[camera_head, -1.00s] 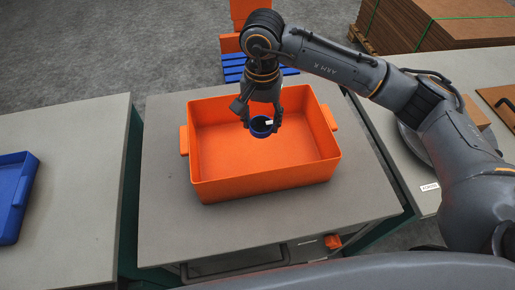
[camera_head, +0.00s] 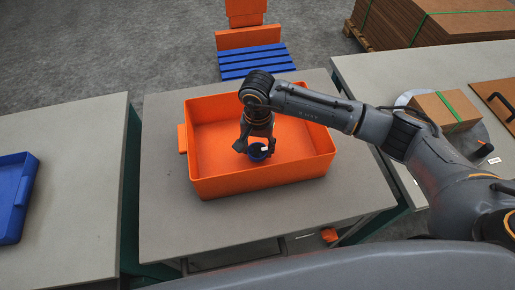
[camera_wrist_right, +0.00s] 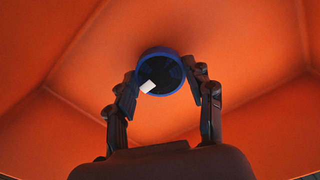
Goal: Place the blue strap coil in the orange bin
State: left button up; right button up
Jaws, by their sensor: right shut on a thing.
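The blue strap coil (camera_head: 258,152) is a small dark-blue ring with a white tag. My right gripper (camera_head: 256,146) is shut on it and holds it inside the walls of the orange bin (camera_head: 212,186). In the right wrist view the coil (camera_wrist_right: 160,54) sits between the two fingertips (camera_wrist_right: 166,82), with the orange bin floor (camera_wrist_right: 225,40) behind it. I cannot tell whether the coil touches the floor. The bin stands on a grey table and looks otherwise empty. My left gripper is not in view.
A blue tray (camera_head: 12,195) lies on the left table. On the right table are a cardboard box (camera_head: 446,110) with a green strap and a brown board (camera_head: 492,98). A blue pallet (camera_head: 255,62) and stacked cardboard (camera_head: 430,22) stand behind.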

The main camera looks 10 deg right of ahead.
notch_tip(320, 180, down, 2)
jog(key=shift+f, duration=0.1)
jog(key=shift+f, duration=0.1)
jog(key=o, duration=1.2)
jog(key=shift+c, duration=0.2)
